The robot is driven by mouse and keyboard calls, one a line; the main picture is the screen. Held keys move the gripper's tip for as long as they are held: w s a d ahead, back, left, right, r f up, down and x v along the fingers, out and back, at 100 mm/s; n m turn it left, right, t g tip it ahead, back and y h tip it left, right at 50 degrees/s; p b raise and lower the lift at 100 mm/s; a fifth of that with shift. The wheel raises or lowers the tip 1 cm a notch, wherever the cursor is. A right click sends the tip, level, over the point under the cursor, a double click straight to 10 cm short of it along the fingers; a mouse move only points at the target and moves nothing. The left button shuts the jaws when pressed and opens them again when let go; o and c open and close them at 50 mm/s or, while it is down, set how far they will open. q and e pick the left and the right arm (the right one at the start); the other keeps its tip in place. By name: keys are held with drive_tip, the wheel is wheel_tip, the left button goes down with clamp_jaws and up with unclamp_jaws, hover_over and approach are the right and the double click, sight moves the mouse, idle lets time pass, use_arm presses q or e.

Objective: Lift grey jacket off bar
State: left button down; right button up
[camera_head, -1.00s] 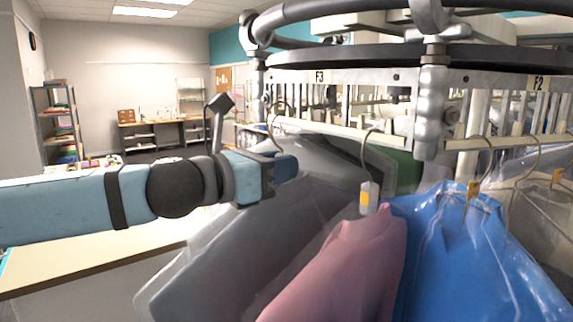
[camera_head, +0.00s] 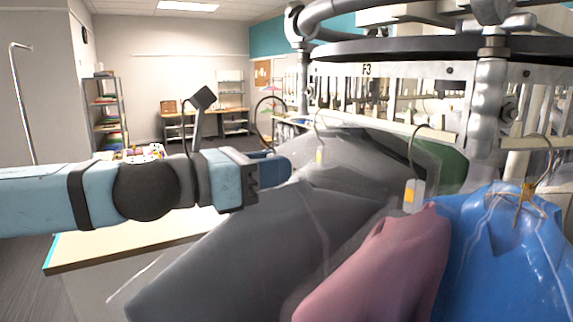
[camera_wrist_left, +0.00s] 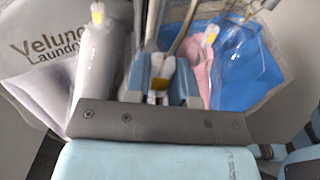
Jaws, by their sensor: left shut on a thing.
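The grey jacket (camera_head: 235,255) hangs in a clear cover at the front left of the rail in the head view. My left gripper (camera_head: 278,166) is at its top, left of the rail. A dark hanger hook (camera_head: 268,108) rises above the gripper and appears clear of the bar (camera_head: 385,131). The fingertips are partly hidden in the head view.
Another grey garment (camera_head: 365,160) hangs just behind, with a pink garment (camera_head: 385,260) and a blue garment (camera_head: 500,250) to the right. A rail post (camera_head: 487,95) stands at the right. A table (camera_head: 140,238) lies below at left. The space left of the rail is open.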

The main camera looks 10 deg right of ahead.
use_arm(q)
drive_tip(key=v, duration=3.1)
drive_tip(key=shift+a+r, duration=0.2)
drive_tip(key=shift+a, duration=0.05)
idle(0.5)
drive_tip(key=shift+s, duration=0.15)
